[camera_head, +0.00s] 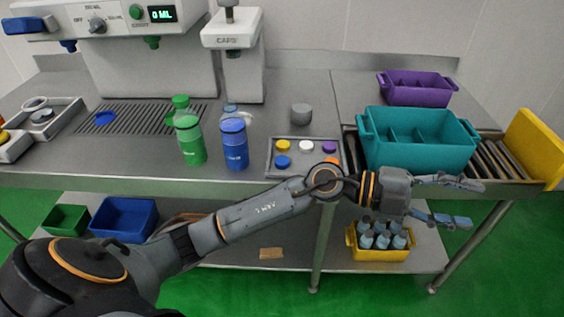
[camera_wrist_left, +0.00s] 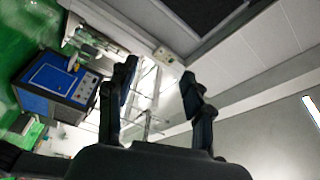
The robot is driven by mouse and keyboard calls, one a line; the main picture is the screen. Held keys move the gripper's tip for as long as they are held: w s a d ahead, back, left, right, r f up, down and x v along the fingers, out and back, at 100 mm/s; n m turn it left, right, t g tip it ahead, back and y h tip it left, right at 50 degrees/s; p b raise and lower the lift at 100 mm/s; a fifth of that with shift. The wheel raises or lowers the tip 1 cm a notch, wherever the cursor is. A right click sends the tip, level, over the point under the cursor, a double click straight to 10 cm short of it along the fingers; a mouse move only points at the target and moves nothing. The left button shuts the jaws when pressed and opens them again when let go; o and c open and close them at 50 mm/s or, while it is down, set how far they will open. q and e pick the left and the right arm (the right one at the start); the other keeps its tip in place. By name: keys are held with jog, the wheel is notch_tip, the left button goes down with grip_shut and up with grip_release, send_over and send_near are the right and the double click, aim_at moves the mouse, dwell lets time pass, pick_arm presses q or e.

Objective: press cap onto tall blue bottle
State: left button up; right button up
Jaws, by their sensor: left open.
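A blue bottle (camera_head: 235,150) stands upright on the steel worktop, left of the cap tray. A clear bottle top (camera_head: 230,111) shows directly behind it; I cannot tell whether it is a separate bottle. A blue cap (camera_head: 283,161) lies in the grey cap tray (camera_head: 270,171), with yellow, white, purple and orange caps. My left gripper (camera_head: 462,202) is open and empty, in front of the counter at the right, well away from bottle and caps. Its spread fingers also show in the left wrist view (camera_wrist_left: 158,92), with nothing between them. My right gripper is not in view.
A green bottle (camera_head: 190,141) stands left of the blue one. The caps machine (camera_head: 231,40) is behind. A teal crate (camera_head: 418,151) sits on the roller conveyor, near a purple crate (camera_head: 417,91) and yellow panel (camera_head: 535,145). A yellow crate (camera_head: 381,255) of bottles is below.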

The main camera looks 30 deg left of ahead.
pick_arm(q)
jog(key=w+a+f+g+y, duration=0.3)
jog(key=w+a+f+y, duration=0.3)
jog(key=a+f+y, duration=0.65)
jog(key=w+a+r+n+y, duration=0.1)
jog(key=a+r+n+y, duration=0.1)
jog(key=a, duration=0.5)
jog(key=a+r+n+y, duration=0.2)
jog(key=a+y, duration=0.2)
jog(key=a, duration=0.4)
jog(key=w+a+r+n+y, duration=0.1)
jog(key=a+y, duration=0.3)
jog(key=a, duration=0.4)
jog(key=shift+w+a+r+n, duration=0.25)
jog(key=shift+w+r+n, duration=0.15)
jog(key=shift+r, duration=0.25)
jog(key=shift+f, duration=0.1)
jog(key=p, duration=0.1)
send_over(282, 163)
jog(key=d, duration=0.3)
jog(key=f, duration=0.7)
jog(key=shift+s+a+f, duration=0.1)
jog(key=shift+a+f, duration=0.15)
jog(key=shift+f, duration=0.15)
